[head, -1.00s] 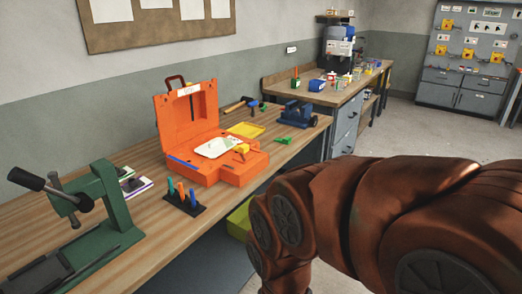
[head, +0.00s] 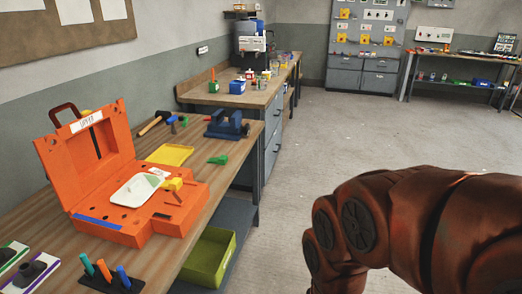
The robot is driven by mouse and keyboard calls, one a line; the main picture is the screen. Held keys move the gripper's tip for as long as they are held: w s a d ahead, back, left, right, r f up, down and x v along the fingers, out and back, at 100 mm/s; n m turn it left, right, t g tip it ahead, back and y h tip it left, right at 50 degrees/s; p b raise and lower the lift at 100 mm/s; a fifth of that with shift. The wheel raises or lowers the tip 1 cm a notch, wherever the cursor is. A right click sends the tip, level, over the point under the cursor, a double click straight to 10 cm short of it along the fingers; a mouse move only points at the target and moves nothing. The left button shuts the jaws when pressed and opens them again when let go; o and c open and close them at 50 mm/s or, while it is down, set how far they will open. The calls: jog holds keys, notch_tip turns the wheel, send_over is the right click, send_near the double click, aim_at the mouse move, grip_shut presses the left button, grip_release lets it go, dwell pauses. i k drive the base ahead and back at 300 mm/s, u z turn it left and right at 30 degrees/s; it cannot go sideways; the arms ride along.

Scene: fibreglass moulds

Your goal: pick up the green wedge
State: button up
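A small green piece (head: 218,160), which looks like the green wedge, lies on the wooden bench near its right edge. It sits just in front of the blue vise (head: 227,125) and to the right of the yellow tray (head: 170,155). Nothing touches it. My reddish-brown arm fills the lower right of the head view, well to the right of the bench. My gripper is outside the picture, so its fingers are hidden.
An open orange case (head: 95,150) stands on the bench left of the green piece, with a white plate (head: 137,189) on it. A hammer (head: 150,126) lies behind. A green bin (head: 208,258) sits below. Open floor (head: 330,140) lies to the right.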

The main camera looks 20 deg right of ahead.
aim_at(223, 160)
jog(key=z, duration=0.3)
jog(key=i, duration=0.6)
jog(key=u, duration=0.5)
jog(key=i, duration=0.8)
jog(key=u, duration=0.75)
